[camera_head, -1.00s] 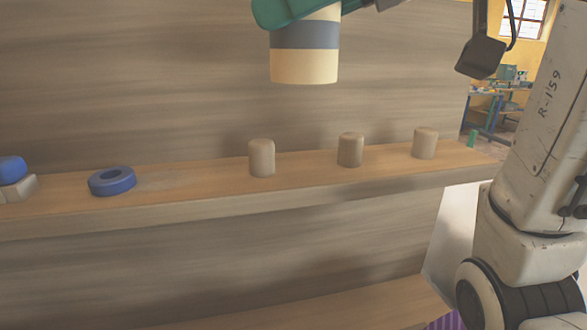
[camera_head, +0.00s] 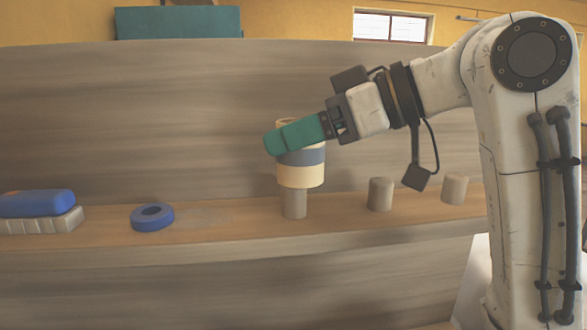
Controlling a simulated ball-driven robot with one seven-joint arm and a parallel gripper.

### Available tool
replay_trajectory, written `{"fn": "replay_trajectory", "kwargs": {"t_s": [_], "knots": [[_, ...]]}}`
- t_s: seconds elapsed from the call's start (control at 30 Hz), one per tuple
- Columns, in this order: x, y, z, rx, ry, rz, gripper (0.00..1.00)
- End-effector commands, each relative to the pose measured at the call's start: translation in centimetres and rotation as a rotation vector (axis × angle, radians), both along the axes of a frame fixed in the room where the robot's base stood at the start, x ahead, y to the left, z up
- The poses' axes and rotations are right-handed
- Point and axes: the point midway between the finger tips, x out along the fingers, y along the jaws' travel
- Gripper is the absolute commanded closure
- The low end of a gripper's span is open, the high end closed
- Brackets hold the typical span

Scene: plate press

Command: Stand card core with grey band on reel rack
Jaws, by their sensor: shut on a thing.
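The card core (camera_head: 300,176) is a cream tube with a grey band, upright. My gripper (camera_head: 292,136) has green fingers and is shut on the core near its top, coming in from the right. The core is in line with the left peg (camera_head: 294,205) of the reel rack, and the peg's lower part shows beneath it. I cannot tell whether the core is around the peg's top or in front of it. The middle peg (camera_head: 380,194) and the right peg (camera_head: 454,189) stand bare on the wooden shelf (camera_head: 340,225).
A blue ring (camera_head: 152,217) lies flat on the shelf left of the pegs. Farther left, a blue object (camera_head: 38,203) lies on a pale ribbed block (camera_head: 40,222). A wooden back panel (camera_head: 150,110) rises behind the shelf.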

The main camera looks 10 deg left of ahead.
Motion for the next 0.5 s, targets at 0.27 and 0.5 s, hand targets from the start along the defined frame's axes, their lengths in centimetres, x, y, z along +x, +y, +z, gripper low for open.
{"fn": "replay_trajectory", "kwargs": {"t_s": [0.27, 0.5], "knots": [[1.4, 0.8, -2.0, 0.000, 0.002, 0.000, 0.65], [2.1, 1.1, -5.3, -0.001, 0.001, 0.000, 0.65]]}}
